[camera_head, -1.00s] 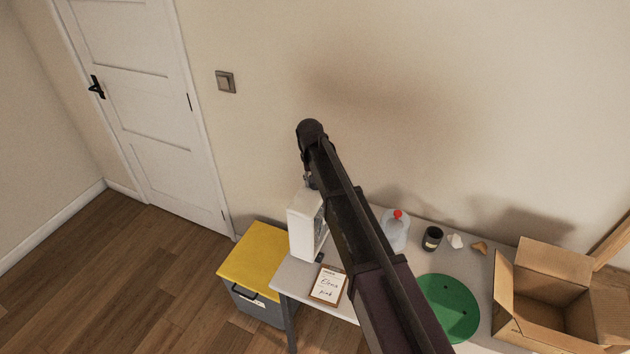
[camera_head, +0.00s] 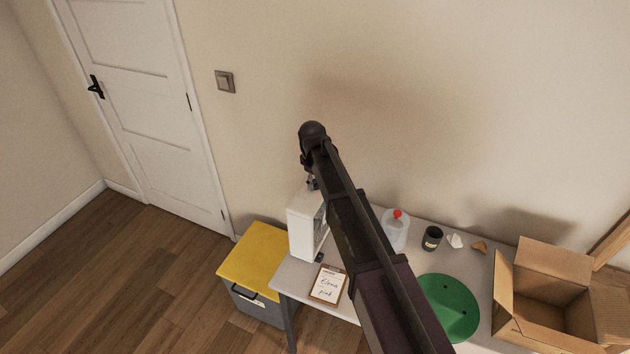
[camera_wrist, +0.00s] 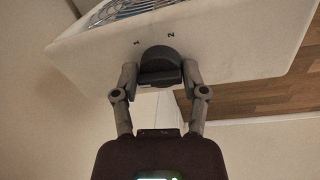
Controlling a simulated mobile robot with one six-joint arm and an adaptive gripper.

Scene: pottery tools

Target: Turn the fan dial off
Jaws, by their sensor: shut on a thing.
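The fan is a white box (camera_head: 303,232) standing at the left end of the table, partly hidden behind my arm in the head view. In the wrist view the white fan housing (camera_wrist: 240,45) fills the top, with part of its grille (camera_wrist: 135,10) showing. A dark round dial (camera_wrist: 160,62) sits on the housing, with the marks 1 and 2 beside it. My gripper (camera_wrist: 160,77) has a finger on each side of the dial and is shut on it. In the head view the fingers are mostly hidden by my arm.
The table holds a clipboard (camera_head: 328,284), a clear jug with a red cap (camera_head: 394,234), a dark cup (camera_head: 432,238), a green disc (camera_head: 462,307) and an open cardboard box (camera_head: 520,329). A yellow-lidded bin (camera_head: 252,262) stands left of the table. The wall is close behind.

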